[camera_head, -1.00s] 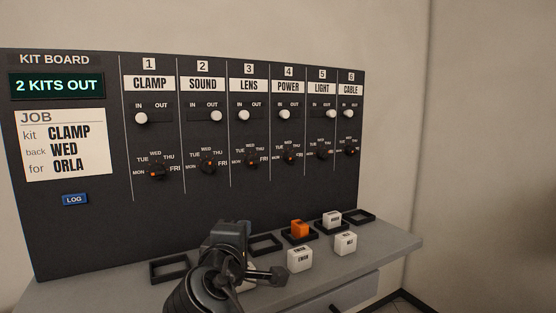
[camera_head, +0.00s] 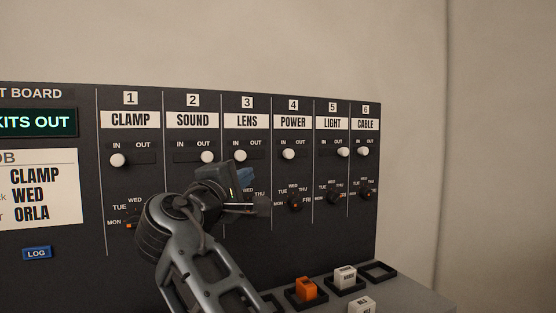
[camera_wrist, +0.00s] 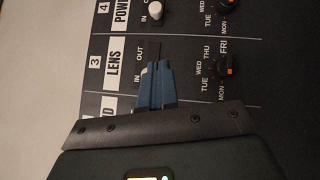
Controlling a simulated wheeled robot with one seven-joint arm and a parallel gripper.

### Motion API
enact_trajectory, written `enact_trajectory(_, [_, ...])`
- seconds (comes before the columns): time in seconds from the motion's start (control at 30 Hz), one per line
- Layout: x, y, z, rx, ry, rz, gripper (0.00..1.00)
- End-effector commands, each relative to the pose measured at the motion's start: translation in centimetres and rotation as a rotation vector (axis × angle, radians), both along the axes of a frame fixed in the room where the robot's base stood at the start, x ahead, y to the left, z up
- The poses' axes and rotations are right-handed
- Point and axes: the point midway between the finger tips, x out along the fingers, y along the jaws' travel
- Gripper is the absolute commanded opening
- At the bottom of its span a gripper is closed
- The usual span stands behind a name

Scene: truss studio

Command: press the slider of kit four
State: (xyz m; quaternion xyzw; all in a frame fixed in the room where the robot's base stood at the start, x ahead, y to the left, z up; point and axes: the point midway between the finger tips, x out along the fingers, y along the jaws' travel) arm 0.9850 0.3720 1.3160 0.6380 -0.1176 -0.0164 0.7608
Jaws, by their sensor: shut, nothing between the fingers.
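The kit four slider, labelled POWER, has a white knob (camera_head: 288,154) at the IN end of its dark slot. That knob also shows at the top of the wrist view (camera_wrist: 155,12), ahead of the fingers. My gripper (camera_head: 246,176) is shut and empty, in front of the board just below the LENS slider of kit three. In the wrist view, the blue fingertips (camera_wrist: 155,80) overlap the LENS knob (camera_wrist: 153,67) and partly hide it; I cannot tell whether they touch. The POWER dial (camera_head: 294,201) sits below its slider.
The dark board (camera_head: 240,275) carries several other sliders and dials. The SOUND knob (camera_head: 207,157) is left of my gripper, and my arm hides its dial. A shelf below holds an orange block (camera_head: 306,289) and white blocks (camera_head: 345,278). The wall area above the board is clear.

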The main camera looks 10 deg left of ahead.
Motion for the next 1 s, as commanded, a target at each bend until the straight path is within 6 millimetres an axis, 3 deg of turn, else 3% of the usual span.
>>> enact_trajectory(0.17, [1.9,-0.5,0.5,-0.001,0.002,-0.004,0.00])
enact_trajectory(0.63, [9.8,-1.9,1.8,-0.001,0.001,-0.002,0.00])
enact_trajectory(0.8, [11.1,-4.0,2.4,0.001,0.002,-0.002,0.00])
enact_trajectory(1.0, [11.7,-5.0,2.5,0.001,0.001,-0.001,0.00])
